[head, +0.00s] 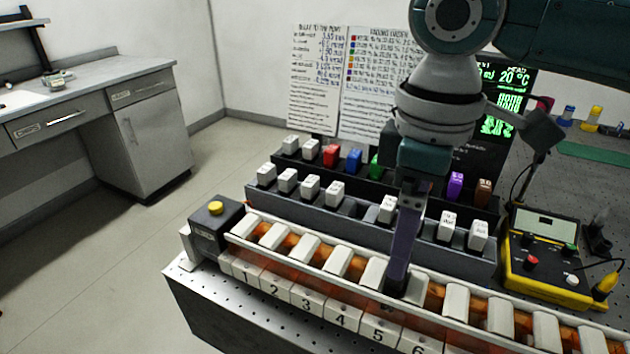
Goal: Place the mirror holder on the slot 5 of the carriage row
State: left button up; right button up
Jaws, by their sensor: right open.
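The slot 5 plate (378,335) is at the front, below my right gripper. My right gripper (398,286) points down, its dark fingers reaching the row near slots 5 and 6. It is open; the fingers overlap in this view, so the gap between them is hidden. A white block (416,288) sits right beside the fingertips; I cannot tell whether it is the mirror holder. My left gripper is out of view.
Behind the row stands a dark stepped rack (330,222) with white and coloured blocks and some empty places. A yellow control box (545,258) stands to the right. A dark box with a yellow button (215,209) is at the row's left end.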

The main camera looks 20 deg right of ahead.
notch_tip(320, 180, up, 7)
jog(key=s+a+f+m+t+y, duration=0.1)
jog(key=s+a+f+t+y, duration=0.15)
jog(key=s+a+f, duration=0.65)
jog(key=s+d+m+t+h, duration=0.1)
jog(key=s+d+m+h, duration=0.1)
jog(key=s+d+m, duration=0.3)
jog(key=shift+s+d+f, duration=0.25)
jog(key=shift+s+d, duration=0.2)
jog(key=shift+s, duration=0.6)
